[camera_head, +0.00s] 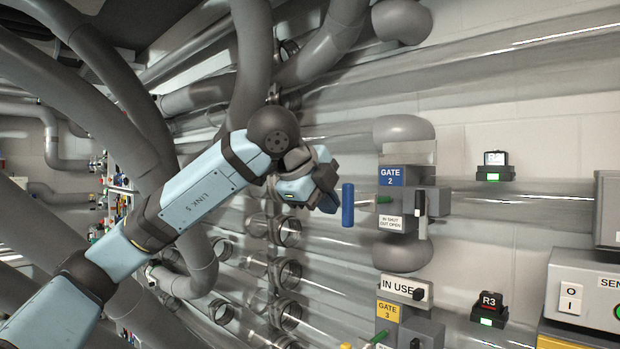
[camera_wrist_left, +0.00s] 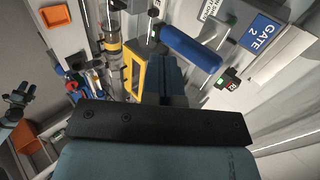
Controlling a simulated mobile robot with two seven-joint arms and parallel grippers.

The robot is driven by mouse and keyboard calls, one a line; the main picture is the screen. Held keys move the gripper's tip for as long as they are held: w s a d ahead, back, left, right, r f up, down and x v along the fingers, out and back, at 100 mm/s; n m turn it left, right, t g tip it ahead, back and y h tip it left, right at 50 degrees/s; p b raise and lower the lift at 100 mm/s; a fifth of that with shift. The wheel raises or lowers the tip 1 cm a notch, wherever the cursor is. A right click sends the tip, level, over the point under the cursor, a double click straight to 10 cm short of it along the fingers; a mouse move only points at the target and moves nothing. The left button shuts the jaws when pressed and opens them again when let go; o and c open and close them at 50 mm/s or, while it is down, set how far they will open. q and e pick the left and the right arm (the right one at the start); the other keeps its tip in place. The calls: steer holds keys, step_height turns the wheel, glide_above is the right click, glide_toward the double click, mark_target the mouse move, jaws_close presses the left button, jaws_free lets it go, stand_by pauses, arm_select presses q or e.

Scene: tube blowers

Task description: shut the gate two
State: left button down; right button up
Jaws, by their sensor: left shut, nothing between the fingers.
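The gate two unit (camera_head: 408,200) is a grey box on the clear tube, with a blue GATE 2 label (camera_head: 391,177) and a small sign reading "IN SHUT OUT OPEN". Its blue handle (camera_head: 348,205) stands out to the left of the box, on a rod with a green part. The handle (camera_wrist_left: 190,48) and the label (camera_wrist_left: 262,33) also show in the left wrist view. My left gripper (camera_head: 329,203) is shut and empty, just left of the handle. A small gap seems to show between them; contact is hard to judge.
Gate three (camera_head: 388,312) with its yellow label and an IN USE sign (camera_head: 403,288) sit below. Clear tubes run behind. Thick grey pipes (camera_head: 120,90) crowd the left. A grey-blue shape at the wrist view's left edge may be my right arm.

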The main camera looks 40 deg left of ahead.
mark_target(367, 198)
arm_select(q)
steer(key=shift+w+d+r+p, duration=0.1)
steer(key=shift+w+p, duration=0.05)
steer(key=shift+w, duration=0.6)
steer(key=shift+w+d+p, duration=0.1)
steer(key=shift+w+p, duration=0.05)
steer(key=shift+w, duration=0.6)
arm_select(e)
steer(key=shift+r, duration=0.7)
arm_select(q)
steer(key=w, duration=0.9)
steer(key=shift+w+d, duration=0.25)
steer(key=shift+d, duration=0.15)
steer(key=shift+s+a+r, duration=0.1)
steer(key=shift+s+r, duration=0.1)
arm_select(e)
steer(key=shift+f, duration=0.2)
arm_select(q)
steer(key=shift+a+f+b, duration=0.1)
steer(key=shift+b, duration=0.2)
arm_select(e)
steer(key=shift+s+d+f, duration=0.1)
steer(key=shift+s, duration=0.05)
